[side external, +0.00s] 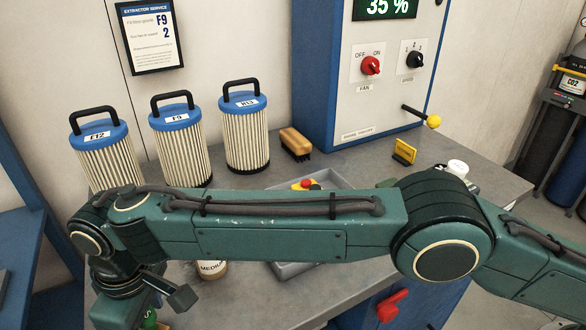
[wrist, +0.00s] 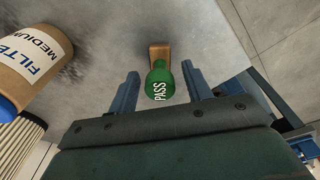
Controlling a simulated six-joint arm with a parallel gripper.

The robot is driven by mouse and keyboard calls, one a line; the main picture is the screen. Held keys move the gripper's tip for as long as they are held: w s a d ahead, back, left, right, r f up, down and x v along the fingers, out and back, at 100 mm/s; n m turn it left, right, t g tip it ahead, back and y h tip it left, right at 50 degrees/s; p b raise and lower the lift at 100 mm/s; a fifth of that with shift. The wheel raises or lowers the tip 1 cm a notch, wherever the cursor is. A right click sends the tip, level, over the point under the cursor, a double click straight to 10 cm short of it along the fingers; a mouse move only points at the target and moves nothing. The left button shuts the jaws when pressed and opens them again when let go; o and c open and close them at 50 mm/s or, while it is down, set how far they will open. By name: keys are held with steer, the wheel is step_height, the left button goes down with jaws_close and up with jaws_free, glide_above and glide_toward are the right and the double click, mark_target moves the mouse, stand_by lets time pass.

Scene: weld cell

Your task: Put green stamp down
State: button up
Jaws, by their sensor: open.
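The green stamp (wrist: 159,84) has a green handle marked "PASS" and a brown wooden base, and it is on the grey bench top. In the wrist view it is between the two fingers of my gripper (wrist: 160,76), with visible gaps on both sides. My gripper is open and holds nothing. In the side view only a small green part of the stamp (side external: 150,319) shows at the bottom left, below my gripper. My arm hides much of the bench there.
A "Filter Medium" jar (wrist: 30,55) stands left of my gripper in the wrist view. Behind my arm are a grey tray (side external: 290,270), three pleated filters (side external: 245,140), a brush (side external: 296,143) and a yellow block (side external: 404,152). The bench edge is close on the right in the wrist view.

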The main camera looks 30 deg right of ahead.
steer(key=r, duration=0.6)
steer(key=shift+s+d+r, duration=0.25)
steer(key=shift+s+r, duration=0.1)
steer(key=shift+r, duration=0.05)
steer(key=shift+r, duration=0.1)
